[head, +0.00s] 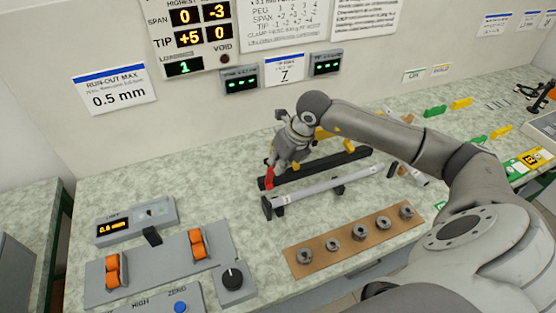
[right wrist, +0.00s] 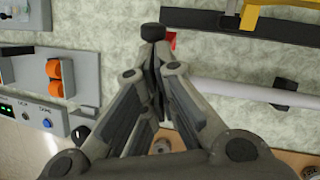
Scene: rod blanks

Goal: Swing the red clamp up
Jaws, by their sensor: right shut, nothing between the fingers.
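The red clamp (head: 270,177) stands at the left end of a long black bar (head: 320,167) on the bench. My right gripper (head: 274,163) is at the clamp's upper part, its fingers pointing down. In the right wrist view the fingers (right wrist: 153,50) are closed together with nothing between them. A small red part of the clamp (right wrist: 171,41) shows just right of the fingertips; the rest is hidden behind them. Whether the fingers touch the clamp I cannot tell. My left gripper is not in view.
A grey rod (head: 315,187) lies on black supports in front of the bar. A brown board (head: 355,240) with several round metal pieces is nearer. A panel with orange rockers (head: 160,265) stands at the left. Yellow parts (head: 322,133) are behind the gripper.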

